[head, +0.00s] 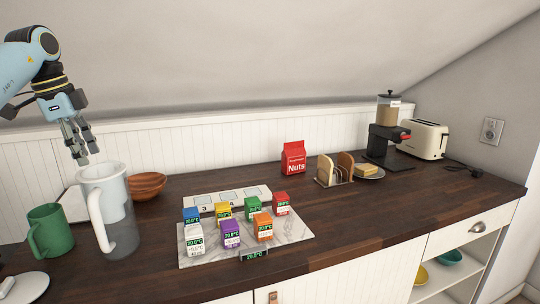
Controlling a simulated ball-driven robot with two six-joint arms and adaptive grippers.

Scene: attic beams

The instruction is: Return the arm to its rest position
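My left arm comes in from the upper left. Its gripper (87,158) hangs above the counter with its fingers pointing down and apart, and nothing is between them. The fingertips show just above the rim of a clear pitcher with a white handle (119,232); I see no contact. My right gripper is not in view.
A green mug (50,233) and a wooden bowl (146,185) flank the pitcher. A marble board (290,231) carries several small coloured cartons. A red nuts bag (293,158), toast rack (335,170), grinder (385,135) and toaster (422,139) stand farther right. The dark counter's right front (400,205) is clear.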

